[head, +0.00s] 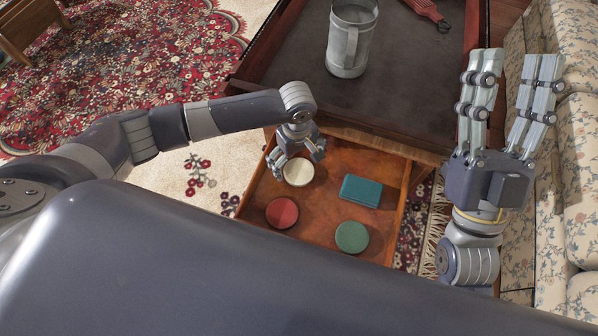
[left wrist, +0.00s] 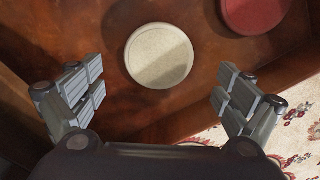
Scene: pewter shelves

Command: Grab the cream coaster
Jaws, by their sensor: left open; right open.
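The cream coaster (head: 299,172) is a round, pale disc lying in the open wooden drawer (head: 330,152), near its back left. My left gripper (head: 296,155) is over the drawer, close to the cream coaster, with its fingers apart. In the left wrist view the cream coaster (left wrist: 159,56) lies flat on the drawer bottom, beyond and between the spread fingers of my left gripper (left wrist: 158,95). Nothing is held in it. My right gripper (head: 511,85) is raised at the right with its fingers apart and empty, away from the coaster.
A red coaster (head: 282,212), a green coaster (head: 352,237) and a teal box (head: 360,191) share the drawer. A grey metal mug (head: 351,40) and a red-handled tool (head: 428,12) rest on the tabletop above. A floral sofa (head: 575,150) stands at the right.

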